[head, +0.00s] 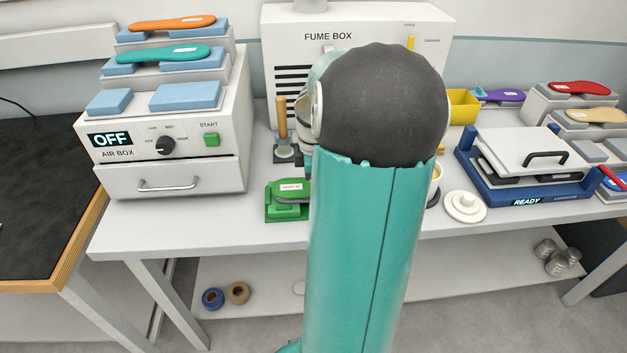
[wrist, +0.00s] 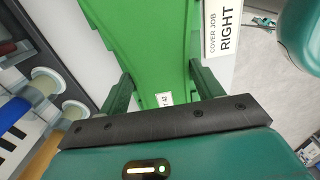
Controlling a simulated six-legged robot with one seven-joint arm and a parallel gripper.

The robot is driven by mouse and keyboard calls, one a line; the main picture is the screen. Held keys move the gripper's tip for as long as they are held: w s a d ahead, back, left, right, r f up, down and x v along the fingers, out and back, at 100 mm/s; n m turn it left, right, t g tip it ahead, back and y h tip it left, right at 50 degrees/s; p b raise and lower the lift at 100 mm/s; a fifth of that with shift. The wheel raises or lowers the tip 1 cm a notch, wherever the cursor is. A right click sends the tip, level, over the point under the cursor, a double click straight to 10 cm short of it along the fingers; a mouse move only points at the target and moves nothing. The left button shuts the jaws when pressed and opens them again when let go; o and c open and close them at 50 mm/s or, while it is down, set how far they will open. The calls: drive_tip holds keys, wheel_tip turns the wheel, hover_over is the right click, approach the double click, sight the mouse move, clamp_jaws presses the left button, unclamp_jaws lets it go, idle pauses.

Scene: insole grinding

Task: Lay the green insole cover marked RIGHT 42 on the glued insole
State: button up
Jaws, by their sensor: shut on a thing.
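In the wrist view, my gripper (wrist: 162,84) has one finger on each side of a green piece with a small white label reading 42; I take it for the green insole cover (wrist: 145,72). The jaws are closed on it. A card (wrist: 223,28) reading COVER JOB RIGHT is beside it. In the head view, a green stand (head: 286,211) with a white-labelled darker green piece on top stands at the bench front, partly behind my arm. My arm hides the gripper there. I cannot make out the glued insole.
An air box (head: 104,166) reading OFF, with orange (head: 173,24) and teal (head: 164,54) insoles on blocks above, stands left. The fume box (head: 282,27) is behind my arm. A white-lidded press (head: 521,149) reading READY and a round white lid (head: 464,206) are right.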

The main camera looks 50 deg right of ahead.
drive_tip(key=shift+f, duration=0.35)
idle(0.8)
drive_tip(key=o, duration=1.2)
drive_tip(key=shift+o, duration=0.2)
drive_tip(key=shift+r, duration=3.55)
